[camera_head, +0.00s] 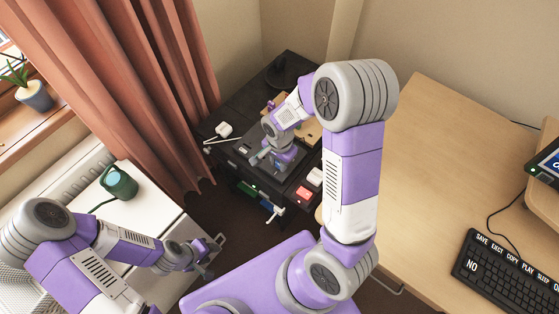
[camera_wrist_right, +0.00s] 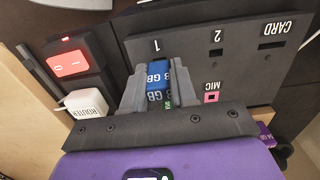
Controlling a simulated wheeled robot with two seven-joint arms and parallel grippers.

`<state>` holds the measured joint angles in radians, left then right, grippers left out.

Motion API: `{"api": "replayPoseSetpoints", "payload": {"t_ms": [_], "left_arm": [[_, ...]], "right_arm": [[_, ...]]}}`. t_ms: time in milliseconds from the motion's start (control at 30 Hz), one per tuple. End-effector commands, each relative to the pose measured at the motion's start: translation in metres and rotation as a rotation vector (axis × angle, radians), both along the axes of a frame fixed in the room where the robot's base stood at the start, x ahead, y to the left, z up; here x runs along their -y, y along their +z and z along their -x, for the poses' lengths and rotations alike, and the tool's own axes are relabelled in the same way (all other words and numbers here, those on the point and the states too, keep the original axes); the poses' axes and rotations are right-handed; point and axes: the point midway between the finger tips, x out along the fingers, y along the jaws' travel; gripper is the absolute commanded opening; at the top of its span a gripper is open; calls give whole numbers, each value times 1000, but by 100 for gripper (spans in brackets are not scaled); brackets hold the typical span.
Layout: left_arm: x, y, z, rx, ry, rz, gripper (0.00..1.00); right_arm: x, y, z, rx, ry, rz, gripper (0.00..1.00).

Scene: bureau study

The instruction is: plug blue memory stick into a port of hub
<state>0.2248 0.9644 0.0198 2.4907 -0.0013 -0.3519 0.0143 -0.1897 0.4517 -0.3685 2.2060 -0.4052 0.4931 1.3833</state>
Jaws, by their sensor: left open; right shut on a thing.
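The blue memory stick (camera_wrist_right: 154,76), marked "GB", is between the jaws of my right gripper (camera_wrist_right: 150,85) in the right wrist view. The hub (camera_wrist_right: 245,70) is a dark grey panel with ports marked 1 and 2, a CARD slot and a pink MIC socket. The stick's far end is at the hub face just below the "1". Port 1 is hidden, and I cannot tell whether the stick is in it. In the head view my right gripper (camera_head: 280,160) is low over the dark cabinet. My left gripper (camera_head: 208,258) is open and empty, far from the hub.
A lit red switch (camera_wrist_right: 68,64) and a white ROUTER plug (camera_wrist_right: 86,103) are left of the hub. A purple item (camera_wrist_right: 265,136) is at the lower right. The dark cabinet (camera_head: 228,112) stands between the curtain (camera_head: 140,80) and the wooden desk (camera_head: 440,160), which has a keyboard (camera_head: 505,275).

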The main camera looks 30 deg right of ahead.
Motion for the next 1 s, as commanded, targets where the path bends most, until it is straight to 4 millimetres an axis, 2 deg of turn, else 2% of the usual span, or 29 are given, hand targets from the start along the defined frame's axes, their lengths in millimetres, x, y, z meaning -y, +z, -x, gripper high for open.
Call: {"api": "replayPoseSetpoints", "payload": {"t_ms": [1000], "left_arm": [[0, -10, 0, 0, 0, 0, 43]], "right_arm": [[0, -13, 0, 0, 0, 0, 0]]}}
